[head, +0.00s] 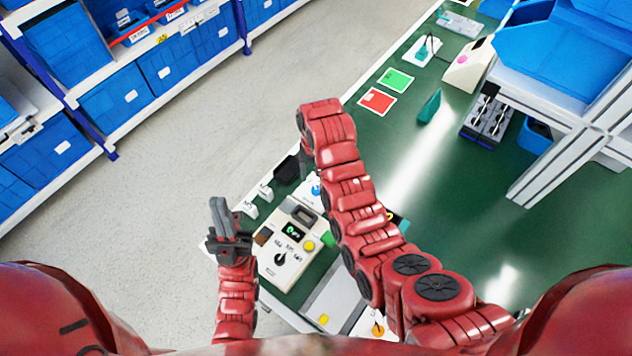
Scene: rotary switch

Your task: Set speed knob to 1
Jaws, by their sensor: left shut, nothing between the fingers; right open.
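My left gripper (221,212) is shut and empty, fingers pointing up the picture, just left of the box and apart from the knob. My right gripper (303,160) is open beyond the box, mostly hidden by my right arm.
Other small devices stand along the bench's left edge, partly behind my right arm. A red card (377,101) and a green card (396,80) lie farther back. A rack with blue bins (570,50) stands at right. Grey floor (200,135) is clear at left.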

